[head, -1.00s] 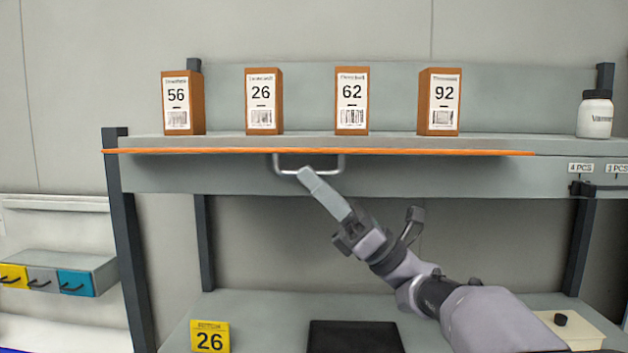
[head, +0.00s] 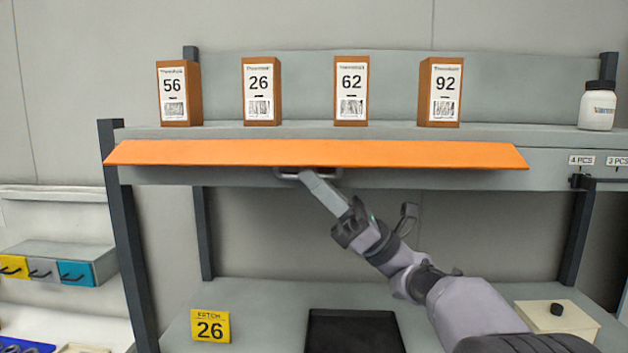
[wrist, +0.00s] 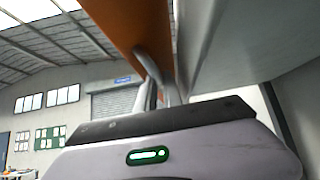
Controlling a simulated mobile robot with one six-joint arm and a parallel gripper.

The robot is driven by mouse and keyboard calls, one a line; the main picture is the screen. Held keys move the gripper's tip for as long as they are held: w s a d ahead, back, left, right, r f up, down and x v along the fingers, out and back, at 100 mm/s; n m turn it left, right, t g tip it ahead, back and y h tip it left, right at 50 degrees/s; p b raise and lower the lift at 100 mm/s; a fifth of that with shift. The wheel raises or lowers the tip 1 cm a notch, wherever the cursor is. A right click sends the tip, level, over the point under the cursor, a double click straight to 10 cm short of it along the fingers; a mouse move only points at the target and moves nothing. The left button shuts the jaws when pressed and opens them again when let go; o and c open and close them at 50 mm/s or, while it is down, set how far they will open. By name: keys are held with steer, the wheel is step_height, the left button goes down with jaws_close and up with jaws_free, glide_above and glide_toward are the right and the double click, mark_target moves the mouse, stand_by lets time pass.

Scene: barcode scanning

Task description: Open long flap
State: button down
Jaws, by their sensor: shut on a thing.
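The long orange flap (head: 315,154) runs along the front of the upper shelf, its broad face showing and tilted. My gripper (head: 306,176) is shut on the handle, reaching up from the lower right. In the wrist view the orange flap (wrist: 135,22) rises above my gripper (wrist: 155,95), with the handle (wrist: 166,70) at the fingers. The exact contact between the fingers and the handle is partly hidden.
Several numbered boxes, such as box 26 (head: 262,92), and a white bottle (head: 597,106) stand on the shelf (head: 400,129) above the flap. A yellow 26 sign (head: 210,326), black tray (head: 353,330) and cream box (head: 556,322) are on the bench below.

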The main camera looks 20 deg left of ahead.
steer(key=shift+r, duration=0.2)
steer(key=c, duration=1.5)
jaws_free()
steer(key=shift+f, duration=0.1)
